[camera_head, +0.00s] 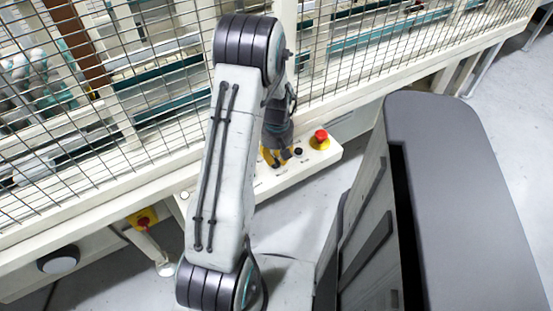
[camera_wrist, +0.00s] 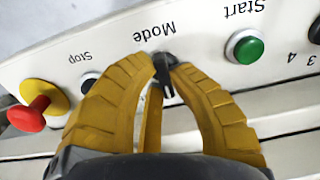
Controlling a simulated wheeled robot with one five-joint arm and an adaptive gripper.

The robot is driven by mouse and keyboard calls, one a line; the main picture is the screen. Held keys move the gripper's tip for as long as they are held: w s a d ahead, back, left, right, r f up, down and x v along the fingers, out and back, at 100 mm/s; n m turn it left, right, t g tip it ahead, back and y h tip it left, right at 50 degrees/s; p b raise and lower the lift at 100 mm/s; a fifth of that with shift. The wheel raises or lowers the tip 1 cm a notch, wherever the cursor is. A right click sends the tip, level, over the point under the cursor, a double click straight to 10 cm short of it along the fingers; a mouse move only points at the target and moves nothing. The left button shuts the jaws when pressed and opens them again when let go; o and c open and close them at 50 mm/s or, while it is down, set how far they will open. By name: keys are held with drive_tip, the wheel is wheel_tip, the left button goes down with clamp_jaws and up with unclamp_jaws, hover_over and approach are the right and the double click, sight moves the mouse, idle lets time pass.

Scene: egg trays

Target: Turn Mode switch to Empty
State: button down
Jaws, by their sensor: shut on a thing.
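The black Mode switch (camera_wrist: 163,68) sits on the white control panel (camera_wrist: 195,50), below the upside-down label "Mode" in the wrist view. No "Empty" label is readable. In the head view my gripper (camera_head: 272,157) reaches down to the panel (camera_head: 262,188), and my arm hides the panel's left part and the switch.
A green Start button (camera_wrist: 245,47) is right of the switch in the wrist view. A black Stop button (camera_wrist: 89,82) and a red emergency button (camera_wrist: 28,113) on a yellow base are to the left. A wire mesh fence (camera_head: 350,45) stands behind the panel.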

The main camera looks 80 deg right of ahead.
sight(277, 159)
drive_tip(key=m+b, duration=0.1)
drive_tip(key=m, duration=0.3)
drive_tip(key=shift+a+f, duration=0.1)
drive_tip(key=shift+m+b, duration=0.3)
drive_tip(key=shift+m, duration=1.5)
drive_tip(key=shift+a, duration=0.1)
drive_tip(key=c, duration=1.1)
unclamp_jaws()
drive_tip(key=shift+c, duration=0.2)
drive_tip(key=shift+r, duration=0.2)
wheel_tip(277, 159, up, 12)
drive_tip(key=shift+f, duration=0.15)
